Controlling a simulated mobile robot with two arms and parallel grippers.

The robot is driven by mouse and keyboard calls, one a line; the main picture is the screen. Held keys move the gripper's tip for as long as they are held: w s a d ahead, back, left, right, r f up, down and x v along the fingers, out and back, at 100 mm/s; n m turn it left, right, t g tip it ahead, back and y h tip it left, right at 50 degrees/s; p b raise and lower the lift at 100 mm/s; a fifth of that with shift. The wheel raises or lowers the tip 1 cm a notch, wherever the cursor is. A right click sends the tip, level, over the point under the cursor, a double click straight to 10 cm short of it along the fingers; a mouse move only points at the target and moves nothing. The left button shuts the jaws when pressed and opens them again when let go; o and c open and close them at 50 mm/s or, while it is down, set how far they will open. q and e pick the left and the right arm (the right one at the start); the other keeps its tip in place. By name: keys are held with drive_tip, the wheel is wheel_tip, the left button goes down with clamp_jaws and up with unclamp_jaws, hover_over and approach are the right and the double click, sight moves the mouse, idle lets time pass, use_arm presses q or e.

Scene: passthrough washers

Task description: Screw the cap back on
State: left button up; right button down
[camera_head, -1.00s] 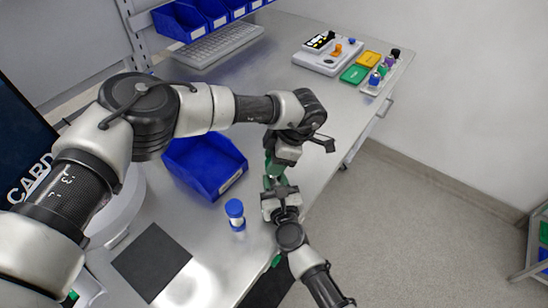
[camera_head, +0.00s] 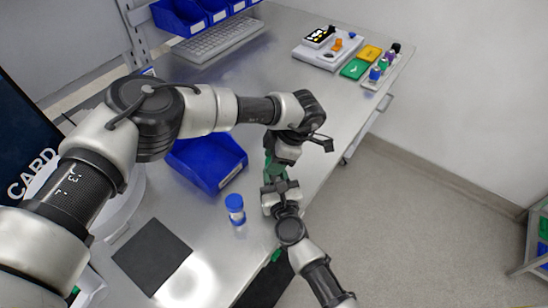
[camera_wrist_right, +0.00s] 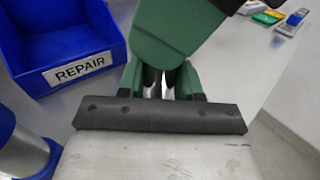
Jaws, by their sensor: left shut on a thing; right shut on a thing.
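A small clear container with a blue cap (camera_head: 235,203) stands upright on the table, left of my grippers. It also shows, cut off, at the lower left of the right wrist view (camera_wrist_right: 28,155). My left gripper (camera_head: 272,162) points down from above, and its green fingers are close to those of my right gripper (camera_head: 278,181), which comes from below. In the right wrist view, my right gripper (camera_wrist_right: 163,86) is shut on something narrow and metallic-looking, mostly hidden. The left gripper is shut too; what it holds is hidden. No loose cap is visible.
A blue bin (camera_head: 205,163) labelled REPAIR stands left of the grippers. A dark square mat (camera_head: 152,257) lies at the front left. A keyboard (camera_head: 217,40) and a tray of small coloured parts (camera_head: 328,50) are at the back. The table's right edge is close to the grippers.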

use_arm(q)
drive_tip(key=shift+f, duration=0.5)
drive_tip(key=shift+s+a+f, duration=0.1)
drive_tip(key=shift+a+f, duration=0.05)
drive_tip(key=shift+f, duration=0.3)
clamp_jaws()
drive_tip(key=shift+r, duration=0.1)
idle(1.0)
drive_tip(key=shift+c, duration=2)
unclamp_jaws()
drive_tip(key=shift+s+f, duration=0.1)
drive_tip(key=shift+f, duration=0.5)
drive_tip(key=shift+s+r, duration=0.2)
drive_tip(key=shift+r, duration=0.2)
